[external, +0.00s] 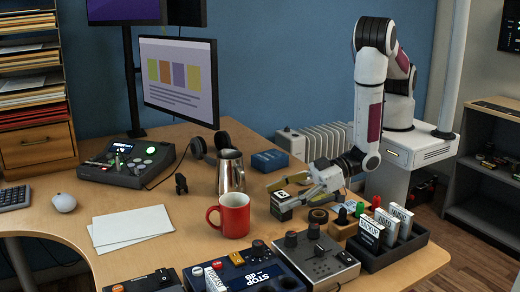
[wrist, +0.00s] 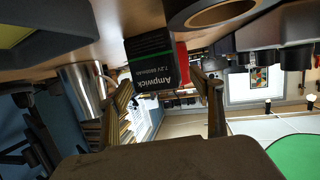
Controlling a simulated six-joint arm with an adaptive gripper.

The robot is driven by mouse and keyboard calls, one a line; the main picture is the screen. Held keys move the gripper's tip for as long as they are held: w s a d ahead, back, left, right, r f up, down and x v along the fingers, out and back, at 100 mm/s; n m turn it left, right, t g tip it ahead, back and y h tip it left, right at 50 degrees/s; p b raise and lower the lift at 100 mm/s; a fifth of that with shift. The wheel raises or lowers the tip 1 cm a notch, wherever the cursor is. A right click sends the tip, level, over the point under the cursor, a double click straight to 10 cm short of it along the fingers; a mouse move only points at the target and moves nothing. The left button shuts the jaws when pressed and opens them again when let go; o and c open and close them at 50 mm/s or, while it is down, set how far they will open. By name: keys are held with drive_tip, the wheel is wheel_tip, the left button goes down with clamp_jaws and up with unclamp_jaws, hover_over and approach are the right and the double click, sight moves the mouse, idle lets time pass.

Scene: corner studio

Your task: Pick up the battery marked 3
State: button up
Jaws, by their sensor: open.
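A dark block-shaped battery (external: 284,212) stands on the desk right of the red mug, with a pale top label bearing a character that looks like a 3. In the wrist view, which looks upside down, the battery (wrist: 152,62) is black with a green stripe and "Ampwick 7.2V" on its side. My gripper (external: 289,190) is open beside the battery, reaching in from the right. In the wrist view my gripper (wrist: 163,84) has one finger on either side of the battery's lower picture part. I cannot tell whether either finger touches it.
The red mug (external: 234,216) and metal pitcher (external: 230,172) stand left of the battery. A tape roll (external: 318,215) lies close on its right. A dark tray (external: 393,252) with labelled boxes and a grey control box (external: 318,262) stand nearer the front. Blank paper (external: 130,228) lies left.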

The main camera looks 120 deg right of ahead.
sight(282, 194)
drive_tip(key=c, duration=1.4)
drive_tip(key=shift+c, duration=0.2)
drive_tip(key=shift+r, duration=0.15)
drive_tip(key=shift+r, duration=4.85)
